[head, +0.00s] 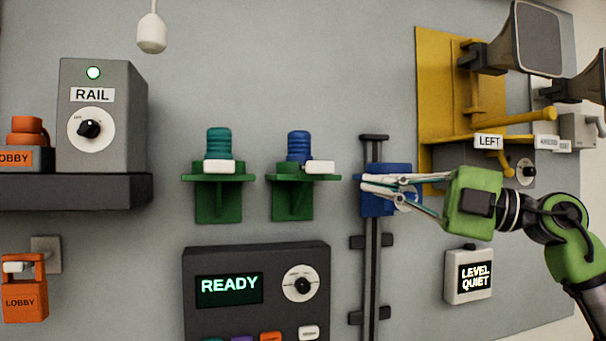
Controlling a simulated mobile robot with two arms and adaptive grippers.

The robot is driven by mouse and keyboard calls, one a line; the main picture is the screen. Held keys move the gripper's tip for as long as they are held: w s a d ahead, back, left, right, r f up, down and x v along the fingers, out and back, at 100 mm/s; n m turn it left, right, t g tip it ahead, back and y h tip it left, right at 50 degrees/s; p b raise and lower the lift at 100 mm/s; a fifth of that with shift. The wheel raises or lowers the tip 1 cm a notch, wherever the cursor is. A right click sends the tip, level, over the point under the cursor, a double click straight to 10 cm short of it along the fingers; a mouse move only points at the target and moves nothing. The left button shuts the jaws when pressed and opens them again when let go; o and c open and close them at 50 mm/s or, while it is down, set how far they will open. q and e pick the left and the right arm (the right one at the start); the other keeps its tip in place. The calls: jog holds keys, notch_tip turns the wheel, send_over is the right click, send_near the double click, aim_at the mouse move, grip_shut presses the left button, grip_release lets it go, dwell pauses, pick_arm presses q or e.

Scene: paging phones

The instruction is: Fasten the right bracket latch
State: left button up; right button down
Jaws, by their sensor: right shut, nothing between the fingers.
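The right green bracket (291,198) is on the wall and holds a ribbed blue cylinder (298,147) upright. Its white latch (320,167) sits off to the right of the cylinder, over the bracket's right end. The left green bracket (218,200) holds a teal cylinder (218,143), and its white latch (219,167) lies across the cylinder's front. My right gripper (368,188) is shut and empty, to the right of the right bracket and apart from its latch. It covers part of a blue slider block. My left gripper is not in view.
The blue slider block (399,172) sits on a dark vertical rail (371,280). A yellow panel (434,90) with horns and a yellow lever is at upper right. A dark console (256,255) reading READY is below the brackets.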

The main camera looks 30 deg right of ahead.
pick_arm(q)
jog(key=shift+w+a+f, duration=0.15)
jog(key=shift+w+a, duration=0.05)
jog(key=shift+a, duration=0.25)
pick_arm(e)
jog(key=s+r+h, duration=0.2)
jog(key=s+h, duration=0.2)
jog(key=s, duration=0.2)
jog(key=shift+s+d+r+m+t, duration=0.2)
jog(key=shift+s+r+m+t, duration=0.1)
jog(key=shift+s+r, duration=0.1)
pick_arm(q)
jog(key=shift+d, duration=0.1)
pick_arm(e)
jog(key=p, duration=0.7)
send_near(315, 168)
jog(key=w+a, duration=0.1)
jog(key=a, duration=0.3)
jog(key=w, duration=0.2)
jog(key=w+p, duration=0.1)
jog(key=shift+w+d+r, duration=0.1)
jog(key=shift+w+d, duration=0.1)
jog(key=shift+d, duration=0.1)
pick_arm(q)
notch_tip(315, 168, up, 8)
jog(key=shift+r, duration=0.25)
pick_arm(e)
jog(key=shift+w+d, duration=0.15)
jog(key=shift+w, duration=0.15)
